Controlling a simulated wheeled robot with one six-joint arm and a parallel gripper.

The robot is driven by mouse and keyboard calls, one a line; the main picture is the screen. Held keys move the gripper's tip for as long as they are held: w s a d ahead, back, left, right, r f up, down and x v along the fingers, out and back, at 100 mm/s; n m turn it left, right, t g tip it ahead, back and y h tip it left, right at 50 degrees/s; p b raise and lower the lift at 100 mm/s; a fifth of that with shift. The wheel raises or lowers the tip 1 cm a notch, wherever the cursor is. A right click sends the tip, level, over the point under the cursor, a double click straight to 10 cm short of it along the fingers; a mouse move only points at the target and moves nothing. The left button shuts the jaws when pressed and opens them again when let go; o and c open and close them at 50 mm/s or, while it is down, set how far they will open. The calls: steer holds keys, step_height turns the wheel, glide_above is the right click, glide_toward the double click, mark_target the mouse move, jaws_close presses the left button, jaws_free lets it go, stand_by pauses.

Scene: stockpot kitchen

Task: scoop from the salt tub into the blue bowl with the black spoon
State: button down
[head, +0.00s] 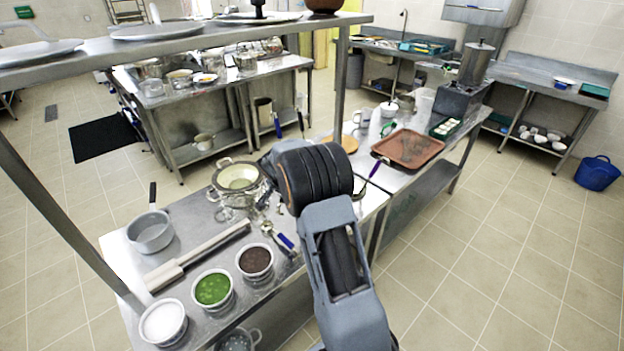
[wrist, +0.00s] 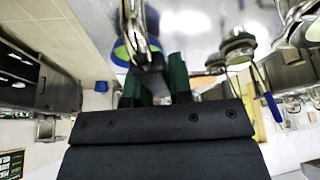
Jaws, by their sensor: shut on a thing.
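My gripper (wrist: 153,88) is shut on a dark handle, which I take to be the black spoon (wrist: 155,78). Its shiny metal part (wrist: 140,30) extends toward the top of the wrist view. In the head view my own wrist hides most of the gripper and spoon. The salt tub (head: 163,322), round and filled with white, stands at the counter's front left corner, well apart from the gripper. A blue-and-green rounded thing (wrist: 121,52) shows behind the spoon; I cannot tell if it is the blue bowl. A small blue bowl-like thing (head: 563,84) sits on the far right counter.
A green-filled tub (head: 213,289) and a dark-filled tub (head: 255,262) stand beside the salt. A long pale paddle (head: 196,258), a saucepan (head: 150,233) and a pot (head: 238,180) crowd the counter. An overhead shelf (head: 180,34) and its posts stand at left.

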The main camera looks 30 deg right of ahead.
steer(key=s+d+r+m+t+y, duration=0.1)
steer(key=d+m+t+y, duration=0.2)
steer(key=d+m, duration=0.3)
steer(key=d+t, duration=0.1)
steer(key=d, duration=0.3)
steer(key=shift+s+d+m+y, duration=0.15)
steer(key=shift+m+y, duration=0.15)
steer(key=shift+m, duration=0.1)
steer(key=t+b, duration=0.1)
steer(key=b, duration=0.3)
steer(key=s+t+y+b, duration=0.1)
steer(key=b, duration=0.3)
steer(key=shift+d+r+b, duration=0.35)
steer(key=shift+b, duration=0.05)
